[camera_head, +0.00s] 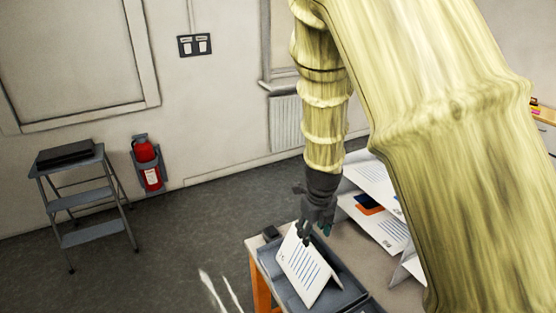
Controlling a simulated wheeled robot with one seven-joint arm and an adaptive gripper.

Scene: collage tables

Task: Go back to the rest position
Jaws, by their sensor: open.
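My gripper (315,235) is at the end of my raised arm, pointing down over the table. It is open, with its fingertips just above the top of a folded white paper (305,272) printed with blue lines. The paper stands like a tent in a dark grey tray (345,297). I cannot tell whether the fingertips touch it. My arm hides much of the right side of the view.
The table (342,245) has an orange leg. A rack with white sheets (375,185) stands behind the tray, partly hidden. A small dark object (271,233) lies at the table's corner. A step stool (82,200) and a red extinguisher (147,160) are at the left; the floor between is clear.

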